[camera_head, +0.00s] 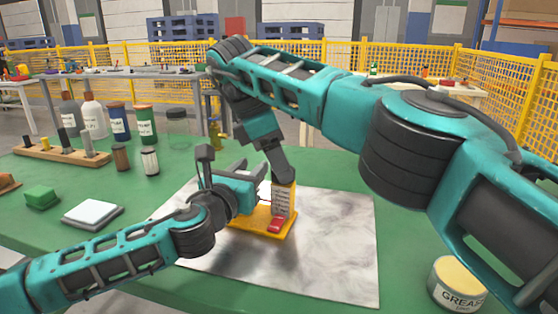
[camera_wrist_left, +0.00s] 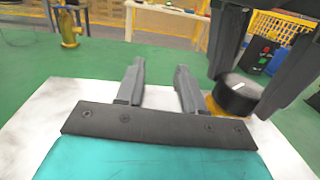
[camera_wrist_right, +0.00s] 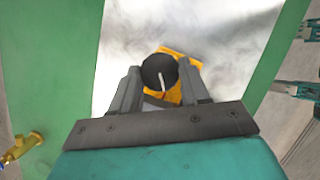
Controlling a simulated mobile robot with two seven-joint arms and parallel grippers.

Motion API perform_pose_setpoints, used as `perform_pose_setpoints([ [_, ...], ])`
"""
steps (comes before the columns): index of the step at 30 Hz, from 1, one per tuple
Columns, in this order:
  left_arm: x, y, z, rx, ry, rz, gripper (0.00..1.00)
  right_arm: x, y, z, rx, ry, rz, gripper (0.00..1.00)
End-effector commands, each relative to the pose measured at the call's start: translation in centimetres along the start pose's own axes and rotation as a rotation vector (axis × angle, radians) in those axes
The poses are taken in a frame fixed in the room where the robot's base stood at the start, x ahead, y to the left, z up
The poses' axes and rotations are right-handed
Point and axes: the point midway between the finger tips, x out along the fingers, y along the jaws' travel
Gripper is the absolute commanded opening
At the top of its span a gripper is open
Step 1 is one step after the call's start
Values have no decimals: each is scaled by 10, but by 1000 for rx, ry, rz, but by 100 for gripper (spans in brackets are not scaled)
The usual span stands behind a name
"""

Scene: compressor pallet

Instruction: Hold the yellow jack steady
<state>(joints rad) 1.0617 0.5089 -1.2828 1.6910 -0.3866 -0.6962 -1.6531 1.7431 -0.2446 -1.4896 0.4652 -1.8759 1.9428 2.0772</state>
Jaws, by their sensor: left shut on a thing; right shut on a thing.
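The yellow jack (camera_head: 262,220) stands on a pale marbled sheet (camera_head: 340,250), with a grey labelled panel and a red part on its front. Its black round knob (camera_wrist_right: 159,72) has a white mark. In the right wrist view my right gripper (camera_wrist_right: 160,82) is shut on this knob from above. My left gripper (camera_head: 262,188) is low at the jack's left side. In the left wrist view the knob (camera_wrist_left: 238,95) and a bit of yellow show right of the left fingers (camera_wrist_left: 160,72). The exact place where they grip the jack is unclear.
The green table holds a rack (camera_head: 62,152), several bottles (camera_head: 94,116), a white block (camera_head: 92,211), a green block (camera_head: 41,197) and a grease tin (camera_head: 457,283). My right arm crosses above the table's right side. Yellow mesh fencing (camera_head: 400,60) stands behind.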

Motion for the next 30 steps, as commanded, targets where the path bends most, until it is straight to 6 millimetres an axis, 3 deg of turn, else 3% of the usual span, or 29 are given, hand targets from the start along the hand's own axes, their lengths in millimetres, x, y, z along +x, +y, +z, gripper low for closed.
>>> perform_pose_setpoints([
  [1, -2, 6, -23, -1, 42, 18, 0, 4, 0, 4, 18, -10, -15, 15],
  [30, -2, 6, -24, -1, 42, 18, 0, 3, -1, 4, 120, -9, -56, 15],
])
